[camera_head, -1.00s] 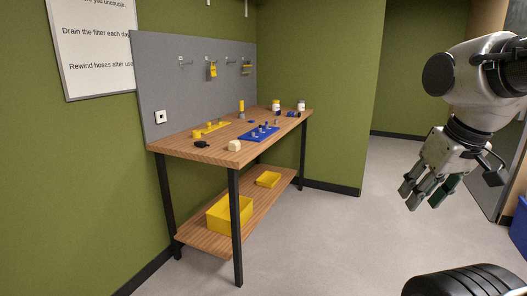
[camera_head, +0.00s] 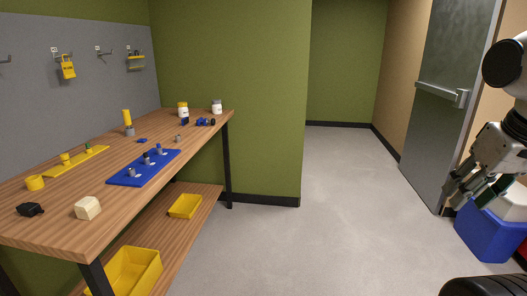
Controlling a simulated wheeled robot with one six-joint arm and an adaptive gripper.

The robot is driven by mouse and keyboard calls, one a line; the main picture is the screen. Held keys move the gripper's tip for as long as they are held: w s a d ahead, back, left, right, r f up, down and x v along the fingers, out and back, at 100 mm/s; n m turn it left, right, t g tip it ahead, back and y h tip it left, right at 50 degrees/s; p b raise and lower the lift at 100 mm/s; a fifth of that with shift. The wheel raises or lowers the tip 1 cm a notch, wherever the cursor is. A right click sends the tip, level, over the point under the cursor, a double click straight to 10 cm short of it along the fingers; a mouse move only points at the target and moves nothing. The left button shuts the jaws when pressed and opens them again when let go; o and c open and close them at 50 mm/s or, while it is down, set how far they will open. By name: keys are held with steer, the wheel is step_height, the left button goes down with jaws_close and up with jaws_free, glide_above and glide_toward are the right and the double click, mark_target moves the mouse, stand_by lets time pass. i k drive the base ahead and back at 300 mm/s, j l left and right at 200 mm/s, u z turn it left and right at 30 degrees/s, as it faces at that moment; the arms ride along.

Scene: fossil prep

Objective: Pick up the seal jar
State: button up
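Two small white jars stand upright at the far end of the wooden workbench (camera_head: 60,225). My gripper (camera_head: 472,196) hangs at the right edge of the view, far from the bench. Its fingers look apart, with nothing seen between them.
Blue fittings (camera_head: 204,122) lie near the jars. A blue board with pegs (camera_head: 122,178), a yellow strip (camera_head: 95,157) and a cream block (camera_head: 87,208) lie nearer. Yellow bins (camera_head: 185,206) sit on the lower shelf. A blue bin (camera_head: 480,238) stands by the door. The middle floor is clear.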

mark_target(216, 110)
steer(key=i, duration=2.2)
steer(key=i+l+u, duration=0.15)
steer(key=i+u, duration=0.3)
steer(key=i+l+u, duration=0.4)
steer(key=i, duration=0.2)
steer(key=i+l+u, duration=0.8)
steer(key=l+u, duration=0.2)
steer(key=i+l+u, duration=0.25)
steer(key=l+u, duration=0.3)
steer(key=l, duration=0.15)
